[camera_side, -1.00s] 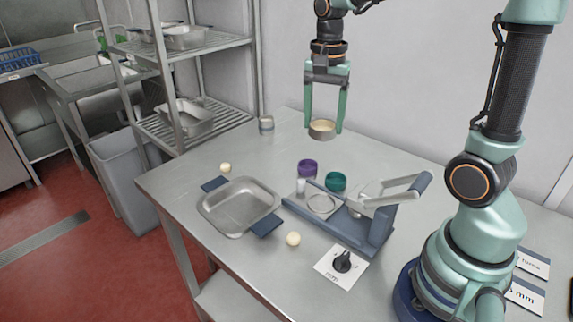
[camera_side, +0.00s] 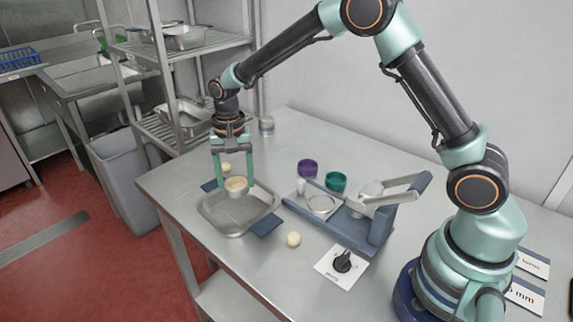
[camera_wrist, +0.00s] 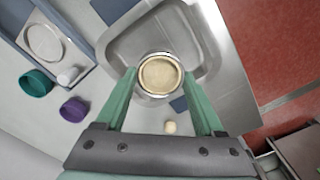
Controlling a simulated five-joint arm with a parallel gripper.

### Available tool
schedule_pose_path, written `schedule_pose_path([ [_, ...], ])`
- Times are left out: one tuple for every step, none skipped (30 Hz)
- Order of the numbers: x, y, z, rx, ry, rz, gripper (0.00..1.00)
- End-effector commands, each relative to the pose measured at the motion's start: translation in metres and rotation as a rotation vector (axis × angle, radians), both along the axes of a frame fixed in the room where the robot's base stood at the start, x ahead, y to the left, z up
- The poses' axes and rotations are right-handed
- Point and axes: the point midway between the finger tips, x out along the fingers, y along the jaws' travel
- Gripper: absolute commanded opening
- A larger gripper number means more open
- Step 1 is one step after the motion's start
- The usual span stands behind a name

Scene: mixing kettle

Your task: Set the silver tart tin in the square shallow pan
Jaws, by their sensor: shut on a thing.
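The silver tart tin (camera_side: 236,186), filled with something pale, is between the fingers of my gripper (camera_side: 235,183), which is shut on it. It also shows in the wrist view (camera_wrist: 160,75), between the green fingertips. The square shallow pan (camera_side: 222,226) sits on the steel table with dark blue handles on two sides. In the side view the tin is over the far part of the pan; the wrist view shows the pan (camera_wrist: 200,22) behind it. I cannot tell exactly how high the tin is above the pan floor.
A pale ball (camera_side: 293,239) lies right of the pan, and another (camera_side: 226,168) lies behind it. A press on a blue base (camera_side: 372,235), a purple cup (camera_side: 308,168) and a teal cup (camera_side: 336,181) stand to the right. A small tin (camera_side: 266,125) stands at the back.

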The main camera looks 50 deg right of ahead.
Motion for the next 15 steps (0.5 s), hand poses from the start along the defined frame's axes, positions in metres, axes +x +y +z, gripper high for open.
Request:
schedule_pose_path([
  [0.0,0.0,-0.003,0.0,0.001,0.001,0.17],
  [0.0,0.0,-0.005,0.0,0.001,0.001,0.17],
  [0.0,0.0,-0.009,0.0,0.001,0.0,0.17],
  [0.0,0.0,-0.011,0.0,0.001,0.0,0.17],
  [0.0,0.0,-0.014,0.0,0.003,0.0,0.17],
  [-0.001,0.0,-0.018,0.0,0.003,0.0,0.17],
  [-0.001,0.0,-0.021,-0.001,0.002,0.0,0.17],
  [-0.001,0.0,-0.025,-0.001,0.002,0.0,0.17],
  [-0.001,0.0,-0.029,-0.001,0.003,0.0,0.17],
  [-0.001,0.0,-0.032,-0.001,0.003,-0.001,0.17],
  [-0.001,0.0,-0.034,-0.001,0.002,-0.001,0.17],
  [-0.001,0.0,-0.038,-0.001,0.002,-0.001,0.17],
  [-0.001,0.0,-0.041,0.0,0.003,-0.001,0.17],
  [-0.001,0.0,-0.043,0.0,0.003,-0.001,0.17],
  [-0.001,0.0,-0.046,0.0,0.001,-0.001,0.17],
])
